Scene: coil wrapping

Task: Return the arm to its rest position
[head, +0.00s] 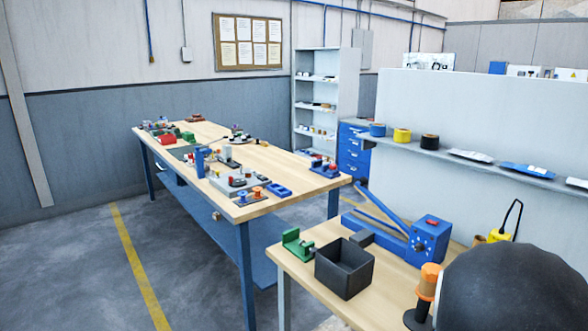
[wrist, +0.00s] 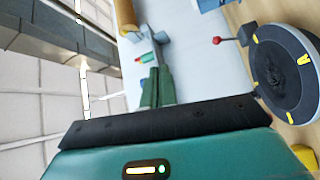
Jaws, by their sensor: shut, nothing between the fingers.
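My gripper (wrist: 157,88) shows in the wrist view as two green fingers standing close together beyond a black bar and a teal housing. It is shut with nothing between the fingers. The wrist view is tilted, with a light panel behind the fingers and a round black disc with yellow marks (wrist: 287,72) to the right, apart from them. The gripper does not show in the head view. A dark rounded shape covers the lower right corner there and hides part of the near bench.
The near bench (head: 296,267) holds a black open box (head: 344,284), a green fixture (head: 297,244), a blue lever machine (head: 428,240) and an orange-topped post (head: 428,282). A long workbench (head: 269,157) carries several small parts. A shelf (head: 455,158) holds tape rolls. Floor at left is clear.

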